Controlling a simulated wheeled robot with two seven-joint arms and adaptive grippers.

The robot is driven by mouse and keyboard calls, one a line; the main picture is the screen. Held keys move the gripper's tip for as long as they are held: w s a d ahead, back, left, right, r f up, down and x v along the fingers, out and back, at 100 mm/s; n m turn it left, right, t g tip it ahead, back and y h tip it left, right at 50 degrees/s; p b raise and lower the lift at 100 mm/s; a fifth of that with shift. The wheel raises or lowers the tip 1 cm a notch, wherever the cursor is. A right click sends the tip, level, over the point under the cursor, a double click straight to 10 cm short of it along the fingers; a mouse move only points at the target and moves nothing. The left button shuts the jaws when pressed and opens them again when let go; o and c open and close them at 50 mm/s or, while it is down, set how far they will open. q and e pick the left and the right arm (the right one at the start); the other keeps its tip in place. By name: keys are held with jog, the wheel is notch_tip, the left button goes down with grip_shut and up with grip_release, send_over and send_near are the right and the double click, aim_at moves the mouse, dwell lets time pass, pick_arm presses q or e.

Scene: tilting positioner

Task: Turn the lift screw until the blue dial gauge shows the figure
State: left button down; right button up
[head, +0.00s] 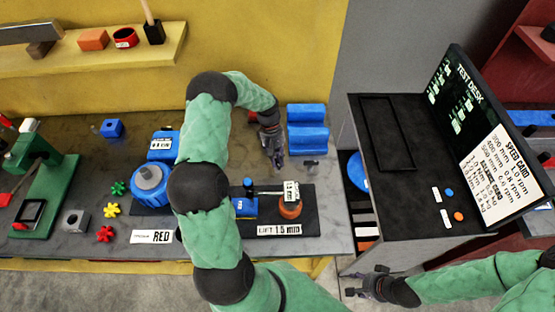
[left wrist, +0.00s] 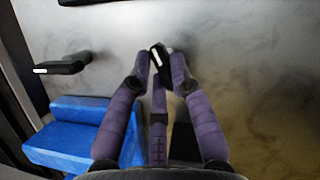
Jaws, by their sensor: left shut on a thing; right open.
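The black positioner plate (head: 312,218) lies on the bench with a white card (head: 279,230) reading "LIFT 1.5 mm". On it are a blue block (head: 243,207), partly behind my left arm, and an orange round part (head: 290,209) under a small white label (head: 291,191). I cannot tell which part is the lift screw, and no gauge reading is legible there. My left gripper (head: 278,160) is above the bench behind the plate. In the left wrist view its fingers (left wrist: 160,62) are shut on a small dark piece with a white end (left wrist: 156,56). My right gripper (head: 362,287) is open, low at the right.
Blue stepped blocks (head: 307,127) stand behind the plate; a small dark item (head: 310,163) lies before them. A blue round device (head: 150,184), coloured knobs (head: 111,210) and a green press (head: 45,200) are at left. The dark test desk (head: 400,130) with a screen is right.

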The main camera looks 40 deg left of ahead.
dwell(0.3)
pick_arm(q)
jog(key=c, duration=1.1)
grip_release()
jog(key=v, duration=1.2)
jog(key=shift+w, duration=0.1)
